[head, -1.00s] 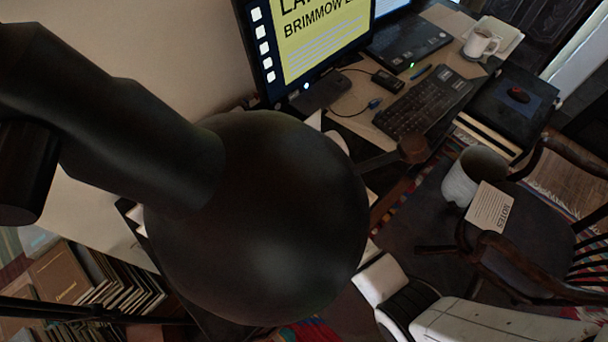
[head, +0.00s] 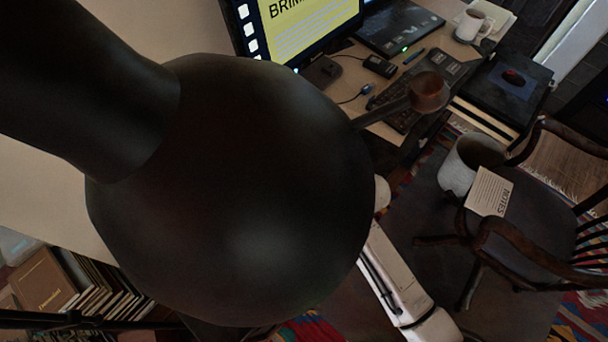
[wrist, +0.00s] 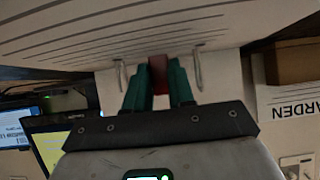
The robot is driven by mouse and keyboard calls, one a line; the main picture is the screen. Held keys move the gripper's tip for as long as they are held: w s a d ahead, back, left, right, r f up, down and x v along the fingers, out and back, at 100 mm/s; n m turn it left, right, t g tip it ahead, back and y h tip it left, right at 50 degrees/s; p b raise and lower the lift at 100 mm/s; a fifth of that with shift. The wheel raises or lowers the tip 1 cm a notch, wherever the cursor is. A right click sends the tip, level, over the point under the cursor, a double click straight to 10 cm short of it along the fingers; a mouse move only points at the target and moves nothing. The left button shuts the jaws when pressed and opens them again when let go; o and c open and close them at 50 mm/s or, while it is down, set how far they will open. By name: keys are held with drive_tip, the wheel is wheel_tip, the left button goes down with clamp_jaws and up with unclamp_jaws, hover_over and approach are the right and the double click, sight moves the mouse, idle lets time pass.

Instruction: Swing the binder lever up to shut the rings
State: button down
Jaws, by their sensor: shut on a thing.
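In the wrist view, my gripper (wrist: 158,86) has two green fingers, shut on a dark red tab, which looks like the binder lever (wrist: 157,66). A curved metal ring (wrist: 121,75) stands to its left and another ring (wrist: 197,68) to its right. Whether the rings are open or shut is unclear. A lined paper sheet (wrist: 90,30) spreads across the top of the wrist view. In the head view a large dark ball hides my gripper and the binder.
The desk holds a yellow-screened monitor (head: 300,25), a keyboard (head: 400,110) and a white mug (head: 472,24). A wooden chair (head: 530,225) with a notes card (head: 489,192) stands at right. Books (head: 95,290) fill the lower left. A brown box (wrist: 290,62) shows in the wrist view.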

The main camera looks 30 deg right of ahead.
idle(0.4)
drive_tip(key=c, duration=1.2)
unclamp_jaws()
drive_tip(key=shift+c, duration=0.2)
drive_tip(key=shift+s, duration=0.15)
drive_tip(key=v, duration=1)
drive_tip(key=shift+s+d+r+b, duration=0.1)
drive_tip(key=shift+s+r+b, duration=0.05)
drive_tip(key=shift+s+b, duration=0.15)
